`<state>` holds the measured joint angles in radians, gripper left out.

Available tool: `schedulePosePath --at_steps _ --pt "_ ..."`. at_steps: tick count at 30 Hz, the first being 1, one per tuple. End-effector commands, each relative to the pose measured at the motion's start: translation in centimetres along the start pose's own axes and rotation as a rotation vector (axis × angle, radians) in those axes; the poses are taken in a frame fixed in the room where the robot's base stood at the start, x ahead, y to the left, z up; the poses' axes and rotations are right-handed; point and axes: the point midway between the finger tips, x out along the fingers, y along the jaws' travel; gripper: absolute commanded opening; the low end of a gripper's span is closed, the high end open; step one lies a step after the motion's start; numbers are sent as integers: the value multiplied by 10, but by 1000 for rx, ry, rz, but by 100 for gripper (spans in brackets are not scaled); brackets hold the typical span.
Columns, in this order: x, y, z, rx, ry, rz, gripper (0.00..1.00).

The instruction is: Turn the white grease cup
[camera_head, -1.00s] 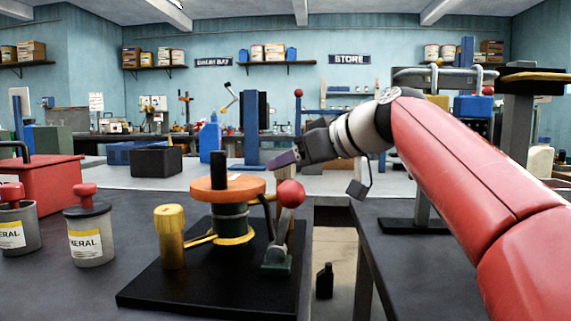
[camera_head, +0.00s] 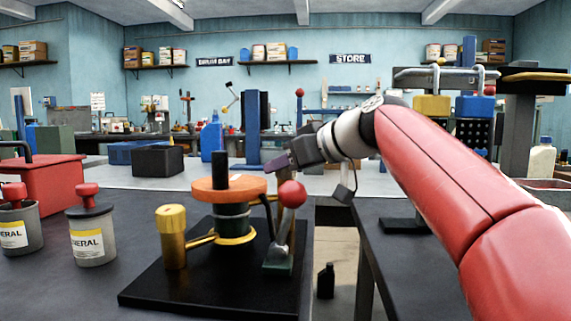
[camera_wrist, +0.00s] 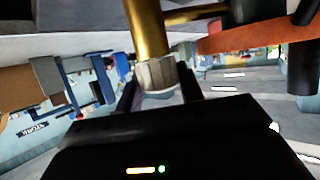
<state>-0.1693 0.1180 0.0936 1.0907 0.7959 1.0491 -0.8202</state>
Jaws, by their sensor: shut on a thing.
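The white grease cup (camera_wrist: 157,74) is a pale, ribbed cap on the end of a brass stem (camera_wrist: 146,28) in the wrist view. My gripper (camera_wrist: 158,88) has one dark finger on each side of the cup and is shut on it. In the head view my gripper (camera_head: 276,163) is behind the red-knobbed lever, to the right of the orange handwheel (camera_head: 228,188). The cup cannot be made out there.
The red-knobbed lever (camera_head: 291,195) and a brass cylinder (camera_head: 172,237) stand on the black base plate (camera_head: 190,291). Grey pots with red knobs (camera_head: 92,238) stand at left. A gap between tables holds a small black bottle (camera_head: 326,281).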

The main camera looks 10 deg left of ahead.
Motion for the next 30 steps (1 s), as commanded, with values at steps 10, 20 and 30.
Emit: schedulePosePath --at_steps 10,20,30 --pt "-1 -1 -2 109 -6 264 15" --pt "0 1 0 151 0 364 15" --pt "0 1 0 150 0 364 49"
